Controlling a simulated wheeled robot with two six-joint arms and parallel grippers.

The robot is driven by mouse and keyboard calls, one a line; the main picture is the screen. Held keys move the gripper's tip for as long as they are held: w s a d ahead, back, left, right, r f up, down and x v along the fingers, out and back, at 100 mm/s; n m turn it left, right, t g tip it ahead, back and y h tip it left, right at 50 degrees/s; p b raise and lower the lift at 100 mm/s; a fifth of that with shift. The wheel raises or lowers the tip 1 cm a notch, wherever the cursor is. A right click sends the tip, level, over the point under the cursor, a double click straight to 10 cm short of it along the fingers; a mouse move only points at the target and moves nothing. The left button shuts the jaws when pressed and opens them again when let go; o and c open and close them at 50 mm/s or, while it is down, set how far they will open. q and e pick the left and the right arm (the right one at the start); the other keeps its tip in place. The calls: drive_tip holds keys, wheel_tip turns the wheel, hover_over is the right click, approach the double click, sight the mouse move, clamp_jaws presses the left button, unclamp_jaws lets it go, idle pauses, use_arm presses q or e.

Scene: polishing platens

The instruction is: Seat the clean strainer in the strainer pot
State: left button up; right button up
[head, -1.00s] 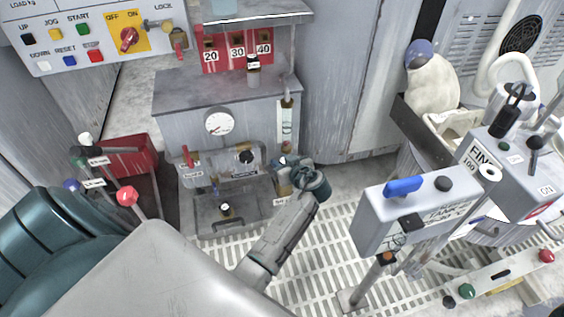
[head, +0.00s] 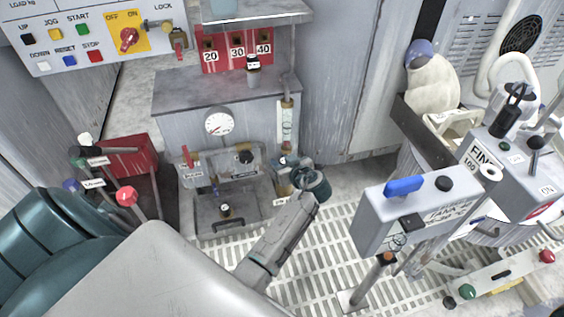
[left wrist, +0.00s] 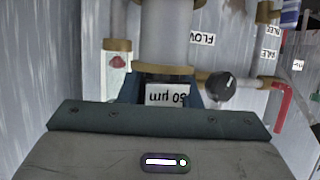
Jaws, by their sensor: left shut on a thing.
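My left gripper (head: 293,173) is at the front right of the grey cabinet. In the left wrist view its two dark blue fingers (left wrist: 163,92) are shut on a dark piece with a white "µm" label (left wrist: 167,95), apparently the clean strainer; the label is upside down. A grey cylinder with brass collars (left wrist: 166,36), apparently the strainer pot, lies directly beyond the fingers, in line with the label. The brass rim seems to meet the held piece. How deep the strainer sits is hidden. In the head view the gripper and wrist cover most of this spot. My right gripper is not in view.
A black knob (left wrist: 220,87) and a red-handled valve (left wrist: 283,105) are close to the right of the fingers in the wrist view. A sight tube (head: 287,122) stands behind the gripper. A grey panel box (head: 410,215) stands to the right over the grated floor.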

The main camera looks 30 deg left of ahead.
use_arm(q)
drive_tip(key=shift+f+b, duration=0.7)
drive_tip(key=shift+f, duration=0.05)
drive_tip(key=shift+f, duration=0.25)
